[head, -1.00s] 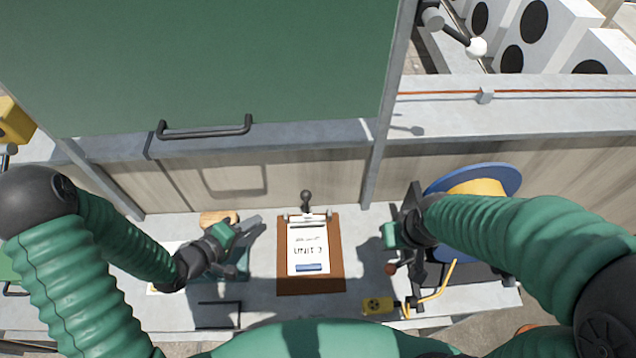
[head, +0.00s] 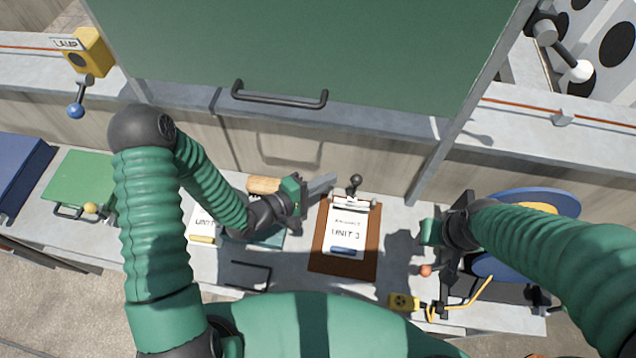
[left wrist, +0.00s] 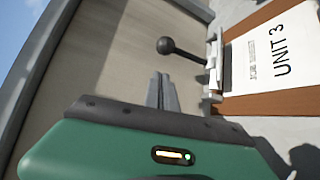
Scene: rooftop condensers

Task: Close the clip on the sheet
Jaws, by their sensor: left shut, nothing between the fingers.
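A brown clipboard (head: 317,262) lies on the bench with a white sheet (head: 346,232) marked UNIT 3. A metal clip (head: 352,200) crosses the sheet's top edge. Its lever ends in a black ball knob (head: 355,180), which sticks out beyond the board's top edge. The knob (left wrist: 166,46) and sheet (left wrist: 265,55) also show in the left wrist view. My left gripper (head: 328,181) is shut and empty, left of the knob and apart from it. Its fingertips (left wrist: 163,88) show below the knob in the wrist view. My right gripper (head: 432,232) is right of the clipboard; its fingers are unclear.
A green panel with a dark handle (head: 280,97) stands behind the bench. A wooden piece (head: 263,185) lies by my left gripper. A blue reel (head: 560,203), a yellow tagged box (head: 402,301) and a yellow cable (head: 475,295) are at the right.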

